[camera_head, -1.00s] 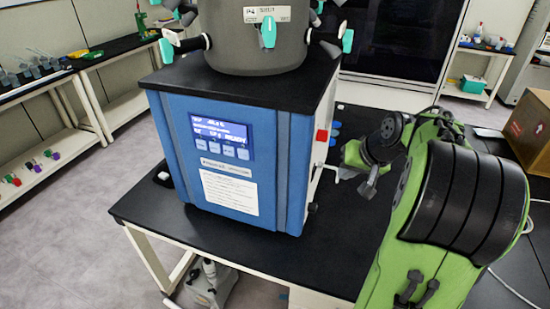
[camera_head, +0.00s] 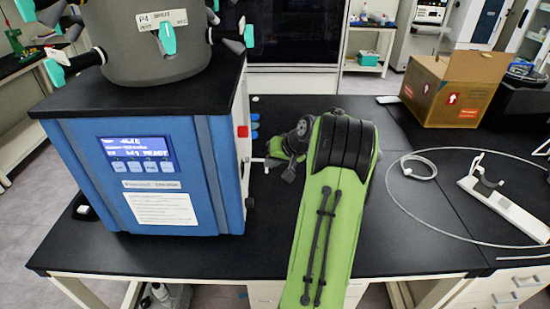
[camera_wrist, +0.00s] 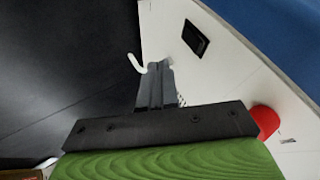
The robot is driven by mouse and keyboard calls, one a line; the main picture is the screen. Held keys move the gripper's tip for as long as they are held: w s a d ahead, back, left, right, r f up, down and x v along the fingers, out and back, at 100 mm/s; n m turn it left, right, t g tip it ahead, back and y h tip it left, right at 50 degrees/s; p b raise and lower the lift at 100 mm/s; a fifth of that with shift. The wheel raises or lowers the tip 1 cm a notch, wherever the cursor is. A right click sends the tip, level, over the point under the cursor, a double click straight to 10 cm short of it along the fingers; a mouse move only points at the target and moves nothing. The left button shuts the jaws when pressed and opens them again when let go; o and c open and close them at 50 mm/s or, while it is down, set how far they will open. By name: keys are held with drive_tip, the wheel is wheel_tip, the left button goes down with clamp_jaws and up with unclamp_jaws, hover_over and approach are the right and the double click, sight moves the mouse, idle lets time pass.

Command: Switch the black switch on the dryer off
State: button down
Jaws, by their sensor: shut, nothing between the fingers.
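The dryer (camera_head: 150,205) is a blue box with a lit display, standing on the black bench at the left of the head view. In the wrist view its white side panel (camera_wrist: 225,65) carries the black switch (camera_wrist: 195,38), a dark rocker in a diamond-tilted frame. My gripper (camera_wrist: 159,68) is shut and empty, its fingertips below and left of the switch in the picture. A gap shows between them; the depth to the panel is hard to tell. In the head view the switch is hidden by the angle and my fingers are not clear behind my green arm.
A red knob (camera_wrist: 265,121) sits on the panel near my gripper; it also shows in the head view (camera_head: 243,131). A white hook-shaped fitting (camera_wrist: 134,62) is beside my fingertips. A cardboard box (camera_head: 450,88) and a looped cable (camera_head: 420,165) lie at right.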

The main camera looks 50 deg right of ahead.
drive_tip(key=w+a+f, duration=0.2)
drive_tip(key=w, duration=0.3)
drive_tip(key=shift+w+a+f, duration=0.2)
drive_tip(key=shift+w+a+r, duration=0.15)
drive_tip(key=shift+w+a, duration=0.15)
drive_tip(key=shift+r, duration=0.15)
drive_tip(key=shift+r+p, duration=0.7)
drive_tip(key=shift+p, duration=0.1)
